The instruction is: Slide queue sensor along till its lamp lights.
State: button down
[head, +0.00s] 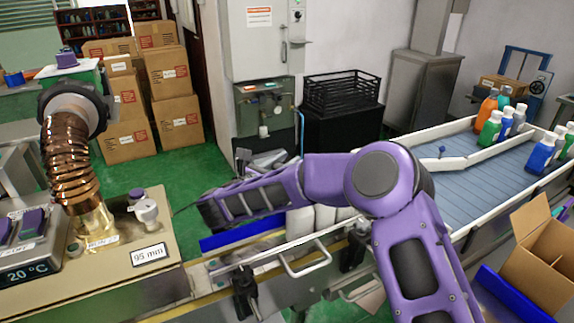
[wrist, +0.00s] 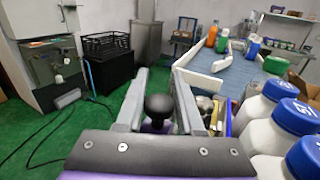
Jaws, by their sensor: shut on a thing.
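My gripper (wrist: 160,106) is shut on a round black knob (wrist: 159,107), which sits between its two grey fingers in the wrist view. A patch of purple shows below the knob; I cannot tell what it belongs to. The body of the queue sensor and its lamp are not clearly visible in either view. In the head view my purple arm reaches left over the conveyor rail (head: 315,238) and hides the gripper. White bottles (head: 318,216) stand under the arm; in the wrist view, blue-capped white bottles (wrist: 262,128) are close on the right.
A machine (head: 115,275) with a copper hose and a "95 mm" label stands at left. A wide conveyor (head: 440,190) carries coloured bottles at the right. An open carton (head: 540,255) is at lower right. A black crate (head: 340,92) stands behind. Green floor is open at back left.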

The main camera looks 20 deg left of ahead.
jog(key=shift+s+a, duration=0.3)
jog(key=c, duration=0.5)
grip_release()
jog(key=shift+b, duration=0.3)
jog(key=v, duration=1.2)
jog(key=shift+r, duration=0.1)
